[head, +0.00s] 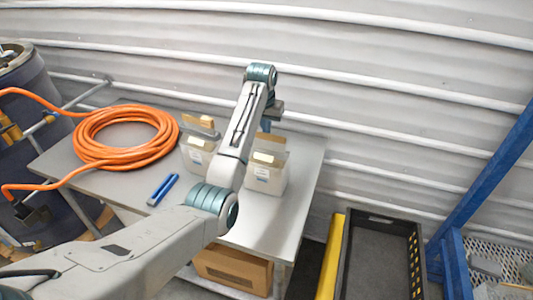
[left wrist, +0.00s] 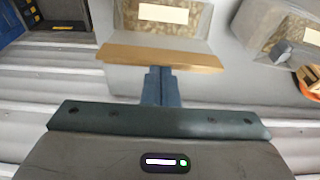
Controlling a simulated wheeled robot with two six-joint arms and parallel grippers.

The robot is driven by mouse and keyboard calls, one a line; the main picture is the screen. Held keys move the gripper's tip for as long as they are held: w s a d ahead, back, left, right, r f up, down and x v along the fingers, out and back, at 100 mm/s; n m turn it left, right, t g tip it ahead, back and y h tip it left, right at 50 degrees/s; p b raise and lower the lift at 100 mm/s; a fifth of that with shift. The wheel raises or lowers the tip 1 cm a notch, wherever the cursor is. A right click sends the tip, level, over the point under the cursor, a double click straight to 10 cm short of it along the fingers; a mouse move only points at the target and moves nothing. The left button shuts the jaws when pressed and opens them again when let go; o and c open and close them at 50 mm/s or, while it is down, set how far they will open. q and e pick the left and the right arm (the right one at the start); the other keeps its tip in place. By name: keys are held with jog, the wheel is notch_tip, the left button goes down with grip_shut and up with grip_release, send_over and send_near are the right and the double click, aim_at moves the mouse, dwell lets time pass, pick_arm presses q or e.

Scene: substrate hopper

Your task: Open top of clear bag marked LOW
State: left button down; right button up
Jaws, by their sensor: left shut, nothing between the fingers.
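Two clear bags with pale labels and tan strips at their tops stand on the grey table: a left bag (head: 196,160) and a right bag (head: 268,178). The label lettering is too small to read, so I cannot tell which is marked LOW. My left gripper (head: 266,124) is above the right bag, its fingers partly hidden by my arm. In the left wrist view my left gripper (left wrist: 158,84) is shut and empty, its tips at the edge of a tan strip (left wrist: 185,58); I cannot tell whether they touch. The other bag (left wrist: 268,30) is at right there. My right gripper is not in view.
A coiled orange hose (head: 125,138) and a blue marker-like object (head: 162,190) lie left on the table (head: 270,222). A cardboard box (head: 233,268) is below. A black crate (head: 380,262) and blue frame (head: 485,185) stand right. A corrugated wall is behind.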

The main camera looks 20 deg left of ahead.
pick_arm(q)
jog(key=shift+s+a, duration=0.15)
jog(key=shift+s, duration=2.3)
